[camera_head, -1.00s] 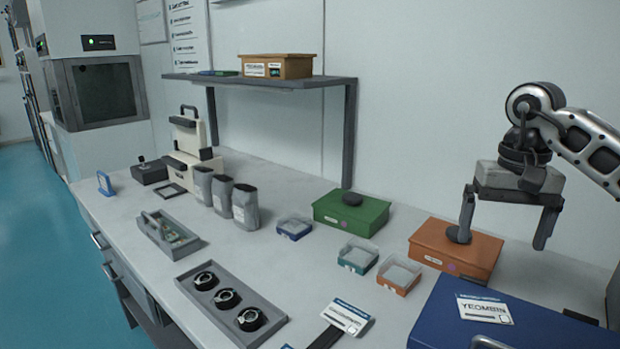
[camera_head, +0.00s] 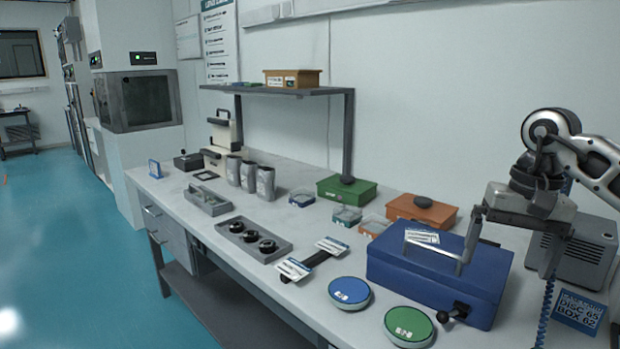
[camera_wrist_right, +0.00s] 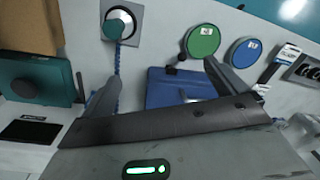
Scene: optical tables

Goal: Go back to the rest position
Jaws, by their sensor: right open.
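My right gripper (camera_head: 505,262) is open and empty. In the head view it hangs at the right, above and in front of the blue box (camera_head: 430,272), with its fingers pointing down. In the right wrist view the spread fingers of the gripper (camera_wrist_right: 158,80) frame the blue box (camera_wrist_right: 165,88), and nothing is between them. I cannot tell whether a finger touches the box. My left gripper is not in view.
A green disc (camera_head: 409,326) and a blue disc (camera_head: 349,292) lie near the table's front edge. A grey device (camera_head: 575,255) stands at the right. Green (camera_head: 345,190) and orange (camera_head: 420,209) boxes stand at the back. Open floor (camera_head: 60,240) lies at the left.

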